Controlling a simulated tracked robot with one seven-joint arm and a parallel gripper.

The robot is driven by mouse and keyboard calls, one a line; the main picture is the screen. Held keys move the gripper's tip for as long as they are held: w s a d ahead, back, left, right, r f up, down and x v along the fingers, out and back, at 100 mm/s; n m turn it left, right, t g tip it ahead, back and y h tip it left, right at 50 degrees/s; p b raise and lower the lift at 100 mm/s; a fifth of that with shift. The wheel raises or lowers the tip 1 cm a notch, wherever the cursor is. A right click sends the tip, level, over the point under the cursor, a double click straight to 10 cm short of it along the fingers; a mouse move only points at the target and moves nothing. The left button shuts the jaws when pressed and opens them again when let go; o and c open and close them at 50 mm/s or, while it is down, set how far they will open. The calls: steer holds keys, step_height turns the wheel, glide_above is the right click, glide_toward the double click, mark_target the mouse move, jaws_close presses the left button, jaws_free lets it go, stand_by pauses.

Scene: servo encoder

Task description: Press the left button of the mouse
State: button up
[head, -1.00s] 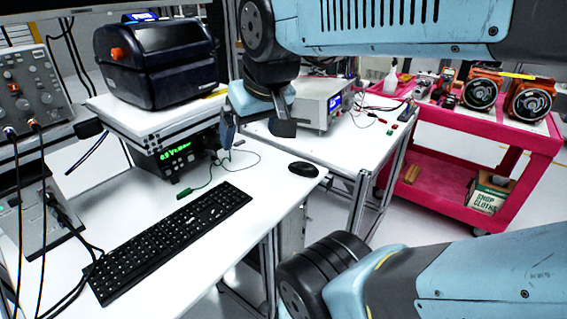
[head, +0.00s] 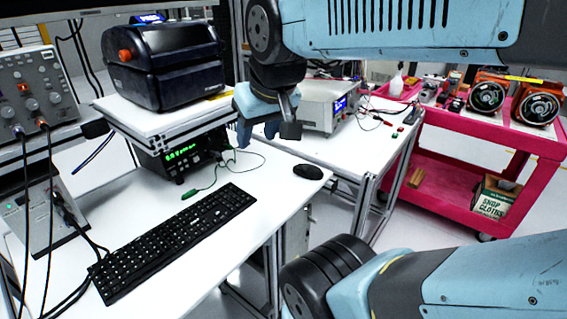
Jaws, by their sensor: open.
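The black mouse (head: 308,172) lies on the white desk (head: 262,208) near its right edge, to the right of the keyboard. Nothing covers it, but its two buttons are too small to tell apart. My gripper (head: 268,138) hangs from the arm above the back part of the desk, up and to the left of the mouse in the picture. Its two fingers are spread apart with nothing between them. It is apart from the mouse.
A black keyboard (head: 172,240) lies left of the mouse. A green-tipped cable (head: 188,194) lies behind it. A power supply with a green display (head: 182,153) stands under the printer shelf. A second table with a white instrument (head: 328,105) stands behind. A pink cart (head: 470,165) is at right.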

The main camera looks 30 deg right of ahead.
jaws_close()
stand_by(1.0)
